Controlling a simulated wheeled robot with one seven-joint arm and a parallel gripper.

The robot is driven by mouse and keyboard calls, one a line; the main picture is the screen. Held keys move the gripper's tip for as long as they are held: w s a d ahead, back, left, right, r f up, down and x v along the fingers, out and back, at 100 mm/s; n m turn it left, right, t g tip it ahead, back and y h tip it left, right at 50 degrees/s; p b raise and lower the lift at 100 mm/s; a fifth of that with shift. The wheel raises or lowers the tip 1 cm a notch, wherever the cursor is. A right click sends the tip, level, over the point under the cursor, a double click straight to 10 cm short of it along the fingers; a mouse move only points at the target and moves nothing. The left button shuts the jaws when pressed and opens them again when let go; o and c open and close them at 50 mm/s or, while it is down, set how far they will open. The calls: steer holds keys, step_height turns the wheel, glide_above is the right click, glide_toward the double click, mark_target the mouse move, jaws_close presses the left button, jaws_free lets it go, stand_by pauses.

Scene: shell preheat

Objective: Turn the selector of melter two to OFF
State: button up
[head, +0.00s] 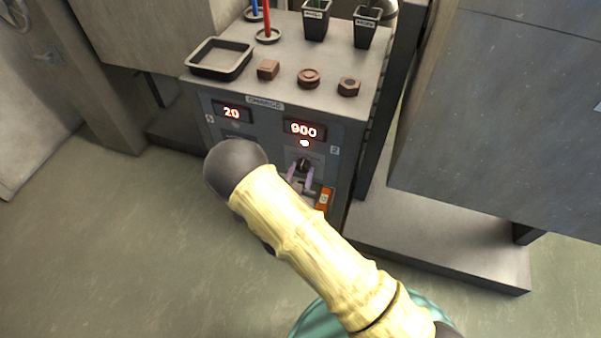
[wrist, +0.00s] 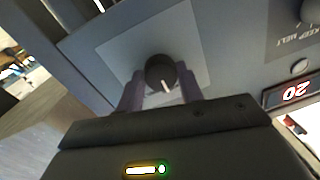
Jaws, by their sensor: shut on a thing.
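The selector of melter two is a black knob (head: 303,163) on the right half of the cabinet front, below the lit display reading 900 (head: 303,129) and a small lit lamp (head: 305,143). In the wrist view the knob (wrist: 160,72) sits on a pale plate (wrist: 190,45), with a white pointer mark on its lower side. Any lettering around it is not readable. My gripper (head: 300,178) is at the knob, its purple fingers on either side. In the wrist view my gripper (wrist: 160,88) is shut on the knob.
Melter one's display (head: 232,113) reads 20. The cabinet top holds an empty black tray (head: 219,59), brown square (head: 268,69), round (head: 308,78) and hexagonal (head: 348,87) pieces, and black cups (head: 366,28). A grey bulk (head: 500,110) stands right. The floor (head: 110,240) at left is clear.

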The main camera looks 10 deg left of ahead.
steer(key=shift+n, duration=0.4)
steer(key=n+p, duration=0.2)
steer(key=n, duration=0.1)
steer(key=shift+r, duration=0.15)
steer(key=n+p, duration=0.2)
steer(key=n, duration=0.3)
steer(key=shift+s+g+p, duration=0.1)
steer(key=shift+g+p, duration=0.2)
steer(key=shift+p, duration=0.05)
steer(key=o, duration=1)
steer(key=s, duration=0.5)
steer(key=s+p, duration=0.1)
steer(key=s, duration=1.1)
steer(key=shift+s+a+r+p, duration=0.15)
steer(key=shift+a+r+p, duration=0.1)
steer(key=shift+r+p, duration=0.1)
